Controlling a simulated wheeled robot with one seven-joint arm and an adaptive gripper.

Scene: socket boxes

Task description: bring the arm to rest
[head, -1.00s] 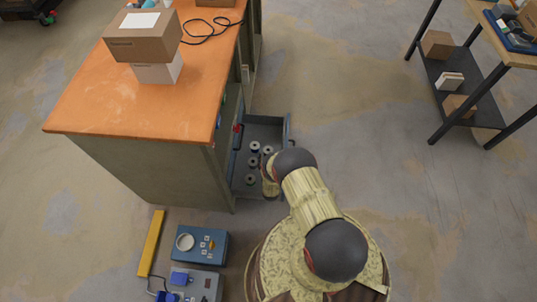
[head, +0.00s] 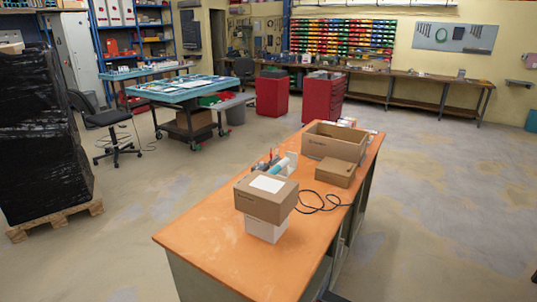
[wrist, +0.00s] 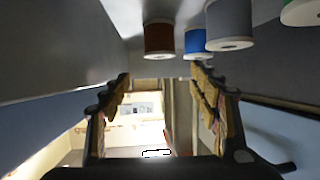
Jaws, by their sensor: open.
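My gripper (wrist: 163,92) shows in the wrist view with its two fingers apart and nothing between them. Past the fingertips, along the top of that view, are a brown spool (wrist: 158,40), a blue spool (wrist: 194,43) and a grey spool (wrist: 229,24). A partly cut-off green and white spool (wrist: 303,12) is at the upper right. Grey walls (wrist: 60,50) lie close on both sides of the gripper, like those of the drawer seen in the earlier head view. My arm and gripper are not in the head view now.
An orange-topped workbench (head: 215,240) stands ahead, with a brown box on a white box (head: 266,229), an open carton (head: 335,141) and a black cable (head: 318,204). A wrapped pallet (head: 40,140) is at the left. The floor right of the bench (head: 440,230) is clear.

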